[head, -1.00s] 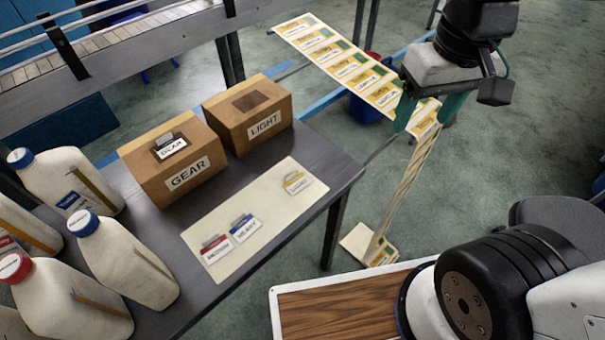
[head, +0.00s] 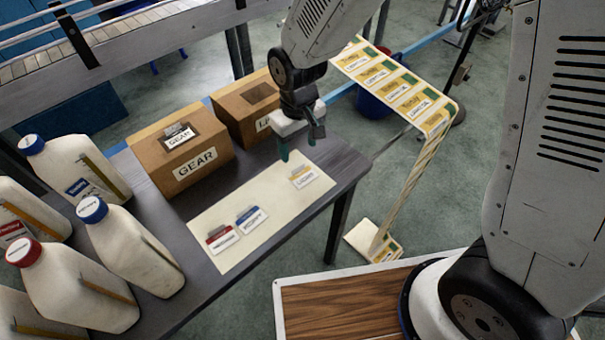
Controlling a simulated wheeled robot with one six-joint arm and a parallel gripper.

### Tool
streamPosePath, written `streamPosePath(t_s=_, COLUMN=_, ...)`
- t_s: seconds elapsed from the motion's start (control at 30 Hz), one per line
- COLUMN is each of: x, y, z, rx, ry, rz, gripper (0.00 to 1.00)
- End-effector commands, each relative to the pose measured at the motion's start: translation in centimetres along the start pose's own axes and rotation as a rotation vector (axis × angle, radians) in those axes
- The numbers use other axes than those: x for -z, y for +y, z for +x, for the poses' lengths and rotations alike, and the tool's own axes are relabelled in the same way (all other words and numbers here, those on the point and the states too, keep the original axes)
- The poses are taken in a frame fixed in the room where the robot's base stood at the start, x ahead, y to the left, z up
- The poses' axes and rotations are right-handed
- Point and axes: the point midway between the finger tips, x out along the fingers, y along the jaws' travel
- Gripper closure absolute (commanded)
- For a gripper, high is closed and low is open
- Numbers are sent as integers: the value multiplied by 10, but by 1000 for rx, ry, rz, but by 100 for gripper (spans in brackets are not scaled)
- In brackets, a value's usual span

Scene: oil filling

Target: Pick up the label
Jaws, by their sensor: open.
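Three label cards lie on a cream mat (head: 215,253) on the dark table: a red-striped card (head: 222,239) and a blue-striped card (head: 251,219) at its front, and a yellow-striped card (head: 304,176) at its far right end. Each has a small grey tab on top. My gripper (head: 298,146) points down above the far end of the mat, just behind and above the yellow card. Its green fingers are apart with nothing between them.
The GEAR box (head: 197,168) and the LIGHT box (head: 228,110), partly hidden by my gripper, stand behind the mat. Several white bottles (head: 132,246) crowd the table's left. A strip of yellow labels (head: 405,95) hangs beyond the table's right edge.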

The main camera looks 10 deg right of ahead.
Motion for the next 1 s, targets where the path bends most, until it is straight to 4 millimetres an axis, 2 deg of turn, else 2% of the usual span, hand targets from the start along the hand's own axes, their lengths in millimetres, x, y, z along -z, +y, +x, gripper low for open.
streamPosePath(t_s=0.4, x=-6, y=-8, z=54, rx=0, ry=-2, rz=2, gripper=38)
streamPosePath(t_s=0.7, x=-6, y=-8, z=59, rx=0, ry=1, rz=2, gripper=38)
streamPosePath(t_s=0.83, x=-6, y=-8, z=58, rx=0, ry=1, rz=1, gripper=74)
streamPosePath(t_s=1.0, x=-6, y=-7, z=58, rx=0, ry=0, rz=1, gripper=76)
